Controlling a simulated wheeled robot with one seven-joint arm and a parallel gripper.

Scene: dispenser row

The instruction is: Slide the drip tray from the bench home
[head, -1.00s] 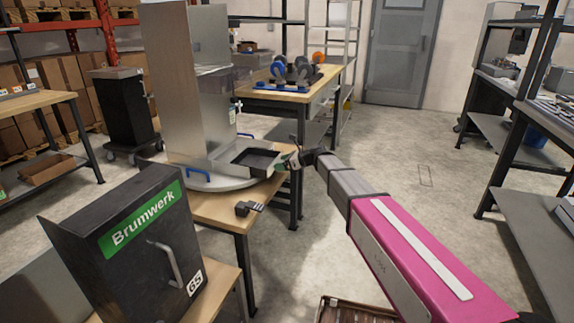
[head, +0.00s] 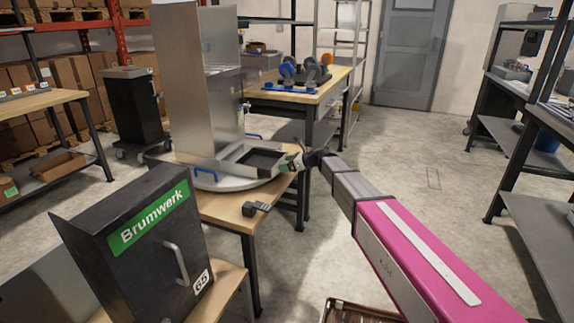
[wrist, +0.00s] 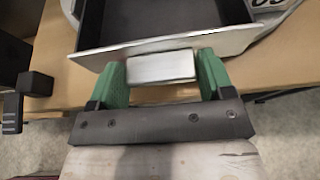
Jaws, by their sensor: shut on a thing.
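The drip tray (head: 280,170) is a shallow metal tray with a dark inside. It sits at the foot of the tall metal dispenser (head: 205,100), on its round pale base (head: 215,184). My gripper (head: 295,161) is at the tray's outer end. In the wrist view, the green fingers of my gripper (wrist: 162,70) are shut on the tray's block-shaped handle. The front lip of the drip tray (wrist: 105,53) lies just beyond the fingertips. The far end of the tray is out of the wrist view, and I cannot tell how deep it sits in the dispenser.
The dispenser stands on a wooden bench (head: 222,208). A small black part (head: 256,208) lies near its front edge. A dark cabinet marked Brumwerk (head: 135,245) stands nearer, at left. A table with blue and orange items (head: 300,93) is behind. Floor at right is open.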

